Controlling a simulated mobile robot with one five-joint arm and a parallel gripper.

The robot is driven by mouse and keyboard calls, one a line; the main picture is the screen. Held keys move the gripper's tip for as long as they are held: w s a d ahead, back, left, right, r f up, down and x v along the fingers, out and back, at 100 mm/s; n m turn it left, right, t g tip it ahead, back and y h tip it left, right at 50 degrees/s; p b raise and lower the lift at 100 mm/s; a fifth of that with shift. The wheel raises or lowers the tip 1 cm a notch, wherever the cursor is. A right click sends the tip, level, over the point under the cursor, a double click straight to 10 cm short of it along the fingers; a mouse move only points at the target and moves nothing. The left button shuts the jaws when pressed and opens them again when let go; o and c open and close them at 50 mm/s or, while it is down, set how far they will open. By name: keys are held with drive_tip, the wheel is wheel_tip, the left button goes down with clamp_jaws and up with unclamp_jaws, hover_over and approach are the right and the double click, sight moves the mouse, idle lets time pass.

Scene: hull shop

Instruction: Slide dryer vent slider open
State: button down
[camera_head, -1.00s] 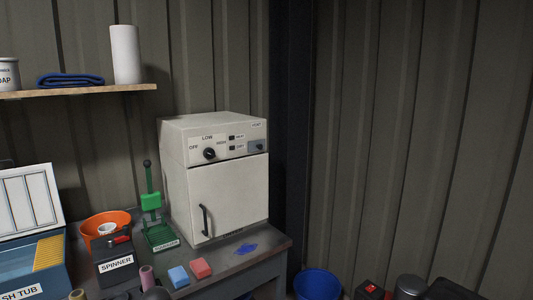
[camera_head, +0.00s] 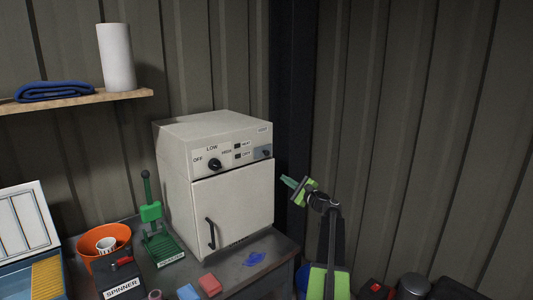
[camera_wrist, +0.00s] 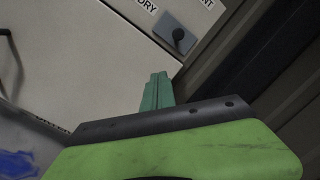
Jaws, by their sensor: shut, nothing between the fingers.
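The white dryer (camera_head: 232,205) stands on the bench with its door closed. Its vent slider (camera_head: 263,153) is a grey plate with a small dark knob at the right end of the control panel. My gripper (camera_head: 290,184) is to the right of the dryer, below the level of the slider. In the wrist view its green fingertips (camera_wrist: 157,91) are together, empty, and apart from the slider plate.
A dark dial (camera_head: 214,164) sits left of the slider, and a black door handle (camera_head: 210,233) is below. A green press (camera_head: 155,228), an orange bowl (camera_head: 83,249) and a spinner (camera_head: 121,280) stand to the left. A dark post (camera_head: 292,90) rises behind my gripper.

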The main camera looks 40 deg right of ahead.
sight(265, 152)
drive_tip(key=shift+m+h, duration=0.8)
drive_tip(key=d, duration=0.1)
drive_tip(key=s+d+r, duration=0.1)
drive_tip(key=s+d, duration=0.1)
drive_tip(key=shift+d+r, duration=0.25)
drive_tip(key=shift+r, duration=0.05)
drive_tip(key=w+a+r+p, duration=0.1)
drive_tip(key=w+r+p, duration=0.3)
drive_tip(key=w, duration=0.7)
drive_tip(key=shift+a+r, duration=0.2)
drive_tip(key=shift+a, duration=0.05)
wheel_tip(265, 152, up, 6)
drive_tip(key=p, duration=0.6)
drive_tip(key=shift+p, duration=0.3)
